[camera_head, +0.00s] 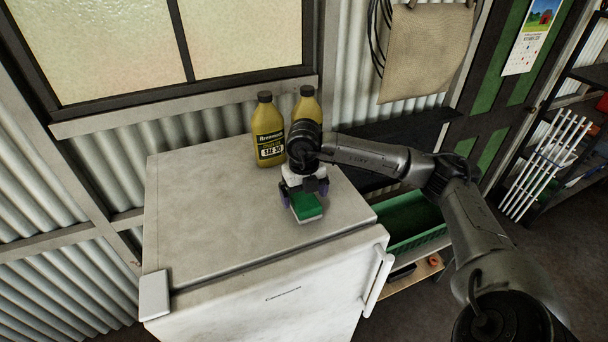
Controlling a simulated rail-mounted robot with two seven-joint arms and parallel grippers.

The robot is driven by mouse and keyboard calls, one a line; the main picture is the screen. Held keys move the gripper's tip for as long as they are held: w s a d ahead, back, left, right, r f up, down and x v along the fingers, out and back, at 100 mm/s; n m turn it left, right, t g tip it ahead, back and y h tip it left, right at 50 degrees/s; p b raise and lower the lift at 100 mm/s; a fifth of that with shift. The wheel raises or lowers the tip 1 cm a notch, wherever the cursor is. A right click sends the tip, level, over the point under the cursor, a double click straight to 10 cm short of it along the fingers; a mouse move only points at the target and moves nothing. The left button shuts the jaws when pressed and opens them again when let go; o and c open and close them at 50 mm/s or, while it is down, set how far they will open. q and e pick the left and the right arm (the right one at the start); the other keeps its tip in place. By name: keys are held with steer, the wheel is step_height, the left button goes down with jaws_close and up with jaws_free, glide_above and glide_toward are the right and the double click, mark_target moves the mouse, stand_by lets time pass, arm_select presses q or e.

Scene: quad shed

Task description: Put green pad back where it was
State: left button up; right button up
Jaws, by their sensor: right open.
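The green pad (307,207), green with a pale lower edge, is over the right part of the white fridge top (205,215), near its front edge. It looks to rest there, but its underside is hidden. My right gripper (304,194) points down at the pad's back part, its dark fingers open, one to each side. The gripper covers the pad's back end, and I cannot tell whether the fingers touch it. My left gripper is out of view.
Two yellow bottles with dark caps stand at the back of the fridge top, one at left (268,132) and one partly behind my right arm (306,104). A green crate (415,220) sits right of the fridge. The left of the fridge top is clear.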

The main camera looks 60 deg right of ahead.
mark_target(304, 198)
step_height(304, 198, up, 8)
steer(key=shift+r, duration=0.75)
